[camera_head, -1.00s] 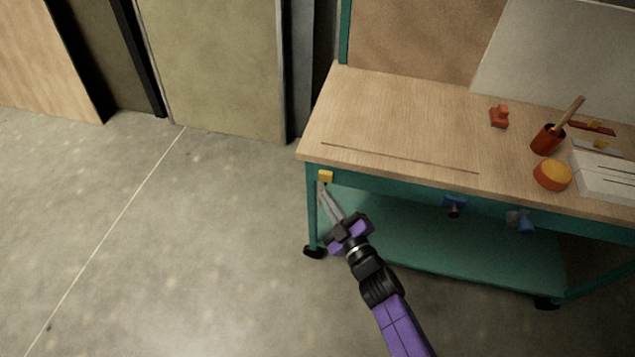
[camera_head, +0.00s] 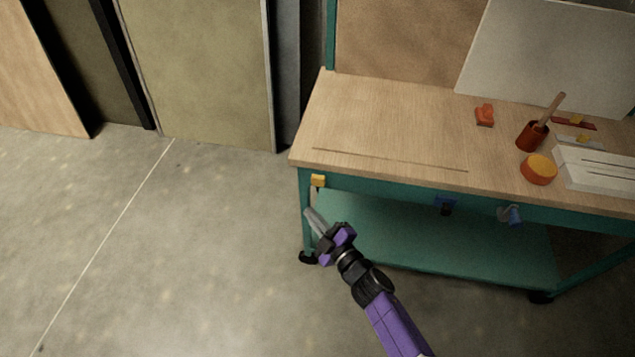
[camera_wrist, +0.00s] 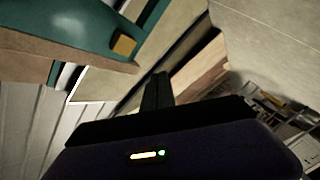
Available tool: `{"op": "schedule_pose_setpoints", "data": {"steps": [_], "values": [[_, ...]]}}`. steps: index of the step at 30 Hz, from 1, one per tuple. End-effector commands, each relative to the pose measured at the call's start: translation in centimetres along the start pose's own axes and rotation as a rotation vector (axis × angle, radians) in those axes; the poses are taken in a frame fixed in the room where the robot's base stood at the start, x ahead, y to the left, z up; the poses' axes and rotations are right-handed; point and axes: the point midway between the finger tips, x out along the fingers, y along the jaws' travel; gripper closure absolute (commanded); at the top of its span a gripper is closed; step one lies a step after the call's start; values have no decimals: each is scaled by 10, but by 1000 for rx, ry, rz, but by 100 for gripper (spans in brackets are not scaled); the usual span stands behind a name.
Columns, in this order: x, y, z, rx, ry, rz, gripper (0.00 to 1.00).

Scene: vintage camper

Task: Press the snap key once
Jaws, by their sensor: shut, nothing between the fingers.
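A small yellow block (camera_head: 317,180), likely the snap key, sits on the teal front rail of the workbench at its left corner. No label on it can be read. The yellow block also shows in the wrist view (camera_wrist: 124,44), at upper left on the teal rail. My gripper (camera_head: 309,212) is below the yellow block in the head view, with a clear gap between them. Its fingers are together and hold nothing. In the wrist view my dark gripper (camera_wrist: 157,92) points up the middle, to the right of the yellow block.
The workbench (camera_head: 380,125) has a wooden top and a lower teal shelf. Floor at left is clear.

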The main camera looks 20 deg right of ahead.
Motion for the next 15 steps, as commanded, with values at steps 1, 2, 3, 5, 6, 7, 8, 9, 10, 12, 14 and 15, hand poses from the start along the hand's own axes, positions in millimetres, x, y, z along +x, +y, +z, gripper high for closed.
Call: {"op": "schedule_pose_setpoints", "data": {"steps": [1,2,3,5,6,7,8,9,10,12,14,15], "values": [[6,5,4,-2,0,2,100],[9,7,6,-2,-1,2,100],[13,10,9,-1,-1,3,100],[18,14,14,-2,-2,2,100],[22,16,16,-2,-1,2,100],[25,18,18,-1,-1,2,100],[27,20,20,0,-1,2,100],[31,23,22,-1,0,2,100],[33,24,24,-2,0,2,100],[38,28,28,-1,0,1,100],[41,30,30,-1,0,1,100],[43,31,32,0,-1,1,100]]}}
